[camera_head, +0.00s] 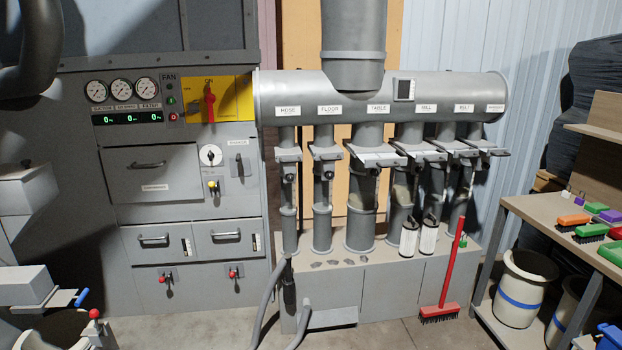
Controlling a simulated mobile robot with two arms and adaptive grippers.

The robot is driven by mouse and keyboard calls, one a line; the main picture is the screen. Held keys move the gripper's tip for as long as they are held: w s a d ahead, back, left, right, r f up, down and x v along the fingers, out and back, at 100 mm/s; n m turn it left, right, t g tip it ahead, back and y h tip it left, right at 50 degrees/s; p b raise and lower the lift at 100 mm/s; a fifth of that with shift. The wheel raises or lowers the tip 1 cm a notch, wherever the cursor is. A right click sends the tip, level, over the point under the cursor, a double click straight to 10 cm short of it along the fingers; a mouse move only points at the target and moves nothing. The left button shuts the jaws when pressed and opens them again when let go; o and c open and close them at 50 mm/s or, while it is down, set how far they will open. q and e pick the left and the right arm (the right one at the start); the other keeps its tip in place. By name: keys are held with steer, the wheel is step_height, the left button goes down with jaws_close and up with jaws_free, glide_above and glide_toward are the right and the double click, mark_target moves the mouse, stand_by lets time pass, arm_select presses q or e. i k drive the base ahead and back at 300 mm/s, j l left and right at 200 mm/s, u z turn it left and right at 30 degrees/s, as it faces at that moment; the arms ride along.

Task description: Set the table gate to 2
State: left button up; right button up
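The table gate (374,154) is a flat light-grey slide plate across the pipe under the TABLE label (378,109), third from the left on the manifold. Its plate sticks out to the right, close to the mill gate (412,150). A small dark handle or knob (375,172) hangs just below it. The scale marks on the gate are too small to read, so I cannot tell its setting. Neither of my grippers shows in this view.
The hose gate (288,154) and floor gate (327,153) are to the left. A red broom (448,275) and two white canisters (409,238) stand at the front right of the pipes. A workbench (545,215) with brushes is at the right; floor in front is partly clear.

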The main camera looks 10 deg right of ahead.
mark_target(389, 159)
steer(key=i+l, duration=0.1)
steer(key=i, duration=0.5)
steer(key=i+l+u, duration=0.1)
steer(key=i, duration=0.55)
steer(key=i+l, duration=0.2)
steer(key=i, duration=0.4)
